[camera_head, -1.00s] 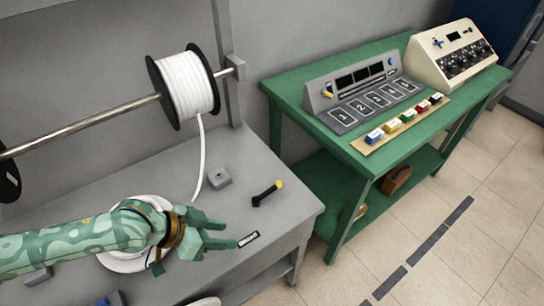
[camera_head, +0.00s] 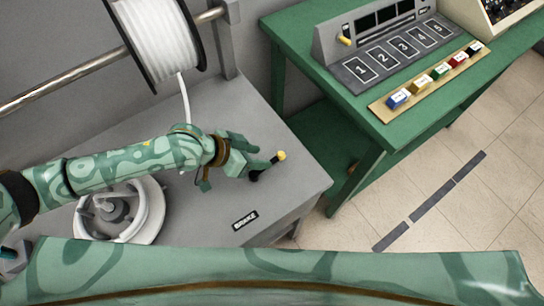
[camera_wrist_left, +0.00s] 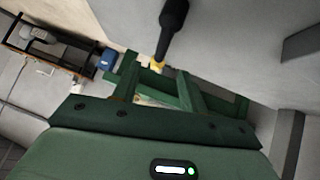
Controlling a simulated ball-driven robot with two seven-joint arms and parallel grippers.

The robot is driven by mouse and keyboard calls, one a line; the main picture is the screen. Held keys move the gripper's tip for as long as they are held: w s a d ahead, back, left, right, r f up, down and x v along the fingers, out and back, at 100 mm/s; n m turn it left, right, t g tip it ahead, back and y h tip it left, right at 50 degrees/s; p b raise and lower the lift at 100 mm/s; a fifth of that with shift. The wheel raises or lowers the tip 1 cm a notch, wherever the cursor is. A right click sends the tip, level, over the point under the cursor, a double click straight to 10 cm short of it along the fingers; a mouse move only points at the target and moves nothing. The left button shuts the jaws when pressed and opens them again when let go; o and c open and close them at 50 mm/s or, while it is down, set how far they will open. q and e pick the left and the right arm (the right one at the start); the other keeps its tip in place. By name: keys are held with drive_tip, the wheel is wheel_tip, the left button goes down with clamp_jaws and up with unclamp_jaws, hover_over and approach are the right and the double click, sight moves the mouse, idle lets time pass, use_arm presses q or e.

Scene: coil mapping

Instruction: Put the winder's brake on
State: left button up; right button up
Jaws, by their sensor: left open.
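The brake lever (camera_head: 268,166) is a short black handle with a yellow tip on the grey bench, behind a BRAKE label (camera_head: 245,218). It also shows in the left wrist view (camera_wrist_left: 173,28), with its yellow tip near the gap between my fingers. My left gripper (camera_head: 262,156) is open, with its fingertips close to the lever; I cannot tell whether they touch it. The winder (camera_head: 152,207), with white loops on a round base, stands at the lower left, partly behind my left arm. My right gripper is out of view.
A white cable spool (camera_head: 160,45) hangs on a metal rod above the bench. A green table (camera_head: 385,130) at the right carries a numbered panel (camera_head: 385,62) and several coloured blocks.

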sight(273, 159)
use_arm(q)
drive_tip(key=b+x, duration=0.1)
drive_tip(key=x, duration=0.5)
drive_tip(key=shift+s, duration=0.1)
drive_tip(key=shift+r, duration=0.1)
clamp_jaws()
drive_tip(key=shift+b, duration=0.3)
